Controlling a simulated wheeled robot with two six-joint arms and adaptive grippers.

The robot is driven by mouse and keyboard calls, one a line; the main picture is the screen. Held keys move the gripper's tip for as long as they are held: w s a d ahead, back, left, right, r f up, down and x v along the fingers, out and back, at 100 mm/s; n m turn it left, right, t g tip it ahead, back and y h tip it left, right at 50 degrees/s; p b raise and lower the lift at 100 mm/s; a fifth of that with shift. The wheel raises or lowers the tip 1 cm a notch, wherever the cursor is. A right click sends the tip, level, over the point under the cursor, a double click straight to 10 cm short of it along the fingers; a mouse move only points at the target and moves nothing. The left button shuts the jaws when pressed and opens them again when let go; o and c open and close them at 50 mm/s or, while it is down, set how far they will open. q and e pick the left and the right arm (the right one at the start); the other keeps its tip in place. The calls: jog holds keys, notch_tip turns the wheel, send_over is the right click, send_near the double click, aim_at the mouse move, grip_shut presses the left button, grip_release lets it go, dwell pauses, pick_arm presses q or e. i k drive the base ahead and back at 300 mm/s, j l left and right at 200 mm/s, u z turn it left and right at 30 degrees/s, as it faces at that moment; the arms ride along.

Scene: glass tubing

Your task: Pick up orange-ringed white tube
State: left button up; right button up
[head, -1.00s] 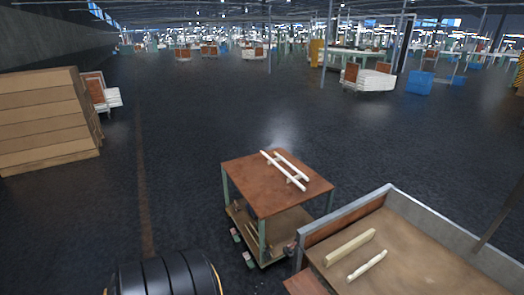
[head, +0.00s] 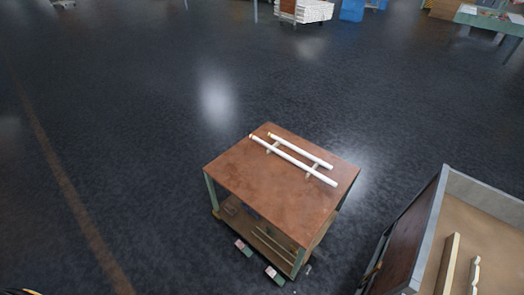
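Two long white tubes lie side by side on small supports on the brown top of a cart (head: 235,180). The farther tube (head: 302,152) is the shorter one and has a small orange-yellow mark at its upper left end, at about the place of a ring. The nearer tube (head: 292,160) is longer, and its left end looks pale, with any ring too small to tell. Neither of my grippers is in view, and nothing touches the tubes.
A walled cart or bin (head: 440,210) with a wooden bar (head: 447,262) and a pale notched piece (head: 474,274) stands at the lower right, close to the tube cart. The dark floor (head: 120,110) is open to the left and behind. A green table (head: 490,22) is far right.

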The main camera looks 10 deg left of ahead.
aim_at(335, 184)
jog(key=i+j, duration=0.2)
jog(key=j, duration=0.2)
jog(key=i+j+z, duration=0.1)
jog(key=j, duration=0.35)
jog(key=i+j, duration=0.2)
jog(key=j, duration=0.25)
jog(key=i+j+z, duration=0.1)
jog(key=j, duration=0.3)
jog(key=i+j, duration=0.2)
jog(key=j, duration=0.25)
jog(key=i+j+z, duration=0.1)
jog(key=j, duration=0.35)
jog(key=i+j, duration=0.2)
jog(key=j, duration=0.25)
jog(key=i+j+z, duration=0.1)
jog(key=j, duration=0.4)
